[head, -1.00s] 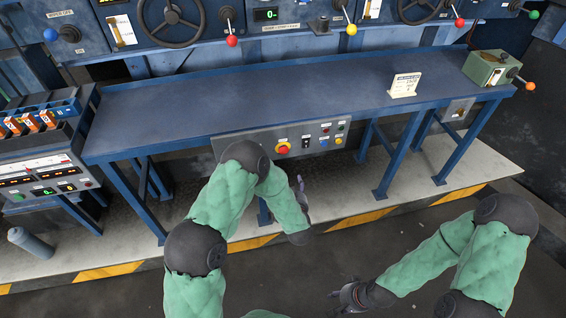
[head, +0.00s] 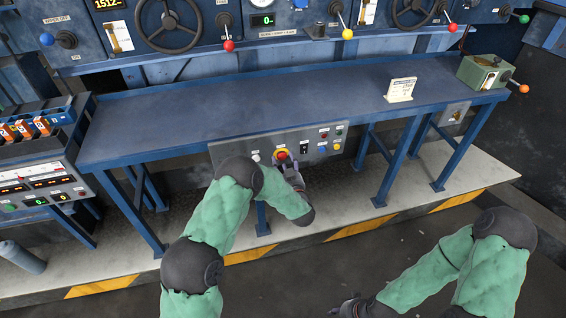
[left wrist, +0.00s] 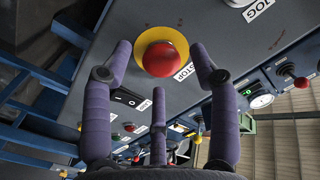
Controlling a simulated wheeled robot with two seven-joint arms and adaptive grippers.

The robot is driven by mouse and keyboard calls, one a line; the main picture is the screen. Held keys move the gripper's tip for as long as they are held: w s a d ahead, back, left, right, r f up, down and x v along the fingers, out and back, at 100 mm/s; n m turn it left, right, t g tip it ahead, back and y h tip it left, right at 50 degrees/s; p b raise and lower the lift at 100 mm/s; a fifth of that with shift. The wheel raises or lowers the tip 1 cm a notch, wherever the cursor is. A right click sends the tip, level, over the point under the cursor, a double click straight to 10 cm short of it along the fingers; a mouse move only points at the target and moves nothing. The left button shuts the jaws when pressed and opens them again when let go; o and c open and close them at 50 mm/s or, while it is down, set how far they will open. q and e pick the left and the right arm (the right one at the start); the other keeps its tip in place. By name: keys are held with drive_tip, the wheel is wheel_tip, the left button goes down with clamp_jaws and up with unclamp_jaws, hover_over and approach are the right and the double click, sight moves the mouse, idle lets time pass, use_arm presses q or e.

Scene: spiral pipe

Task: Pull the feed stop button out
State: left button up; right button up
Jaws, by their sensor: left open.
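The feed stop button is a red mushroom head (head: 281,154) on a yellow ring, on the grey control panel (head: 225,155) under the bench front. In the left wrist view the red button (left wrist: 161,59) sits at upper centre, beside a label reading STOP. My left gripper (head: 290,170) is just below and in front of the button. Its purple fingers (left wrist: 160,85) are open and spread around the line to the button, not visibly touching it. My right gripper (head: 350,306) is low at the bottom of the head view, far from the panel; its finger opening is unclear.
The blue bench (head: 270,95) overhangs the panel. Other small buttons and a black switch (head: 305,147) lie right of the red button. A sign card (head: 401,90) and a green box (head: 485,72) stand on the bench. Blue legs stand below; the floor in front is clear.

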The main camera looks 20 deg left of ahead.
use_arm(q)
drive_tip(key=shift+w+a, duration=0.35)
drive_tip(key=shift+w, duration=0.3)
clamp_jaws()
drive_tip(key=shift+s+d, duration=0.2)
drive_tip(key=shift+s, duration=0.15)
unclamp_jaws()
drive_tip(key=v, duration=1.2)
